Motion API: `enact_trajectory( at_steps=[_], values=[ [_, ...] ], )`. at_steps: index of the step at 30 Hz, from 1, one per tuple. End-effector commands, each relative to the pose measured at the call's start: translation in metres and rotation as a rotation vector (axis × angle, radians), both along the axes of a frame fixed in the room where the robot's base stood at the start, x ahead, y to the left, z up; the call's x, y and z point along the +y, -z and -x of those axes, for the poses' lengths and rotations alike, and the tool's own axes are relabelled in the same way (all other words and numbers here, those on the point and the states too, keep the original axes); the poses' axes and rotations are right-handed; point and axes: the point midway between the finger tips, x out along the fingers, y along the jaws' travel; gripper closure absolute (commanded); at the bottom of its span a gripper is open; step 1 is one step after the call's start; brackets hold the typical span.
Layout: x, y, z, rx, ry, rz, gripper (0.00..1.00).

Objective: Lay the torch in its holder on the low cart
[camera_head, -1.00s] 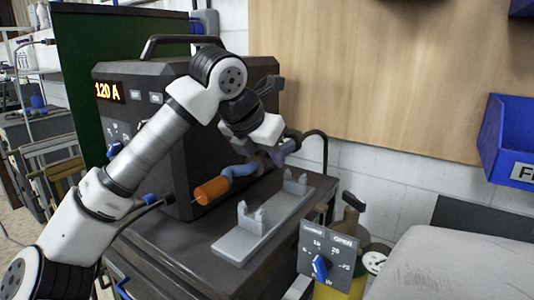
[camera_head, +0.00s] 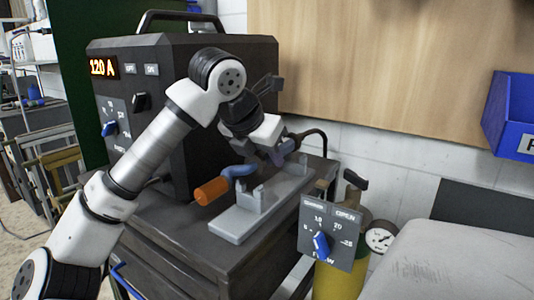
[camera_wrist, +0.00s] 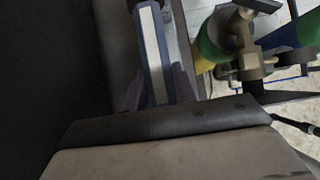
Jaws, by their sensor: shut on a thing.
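The torch has an orange nozzle (camera_head: 211,191) and a blue curved neck (camera_head: 238,171). My gripper (camera_head: 279,153) is shut on its blue handle, which shows with a pale stripe between the fingers in the wrist view (camera_wrist: 152,55). The grey holder (camera_head: 236,229), a flat base with two forked posts, stands on the dark low cart (camera_head: 180,232). The torch appears along the holder's far left side, near post height, its nozzle reaching past the near post (camera_head: 258,200). I cannot tell whether it touches the holder.
A black welding machine (camera_head: 180,60) reading 120 A stands on the cart behind my arm. A flow panel (camera_head: 330,232) and a yellow-green cylinder (camera_head: 338,282) stand right of the cart. A grey padded surface (camera_head: 450,250) is at the lower right.

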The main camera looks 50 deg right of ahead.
Motion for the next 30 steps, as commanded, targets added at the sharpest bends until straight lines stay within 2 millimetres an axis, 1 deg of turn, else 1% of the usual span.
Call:
enact_trajectory(
  at_steps=[11, 30],
  values=[
    [0.000, 0.001, 0.000, 0.000, -0.001, 0.001, 1.00],
    [0.000, 0.025, 0.000, 0.000, -0.001, 0.001, 1.00]
  ],
)
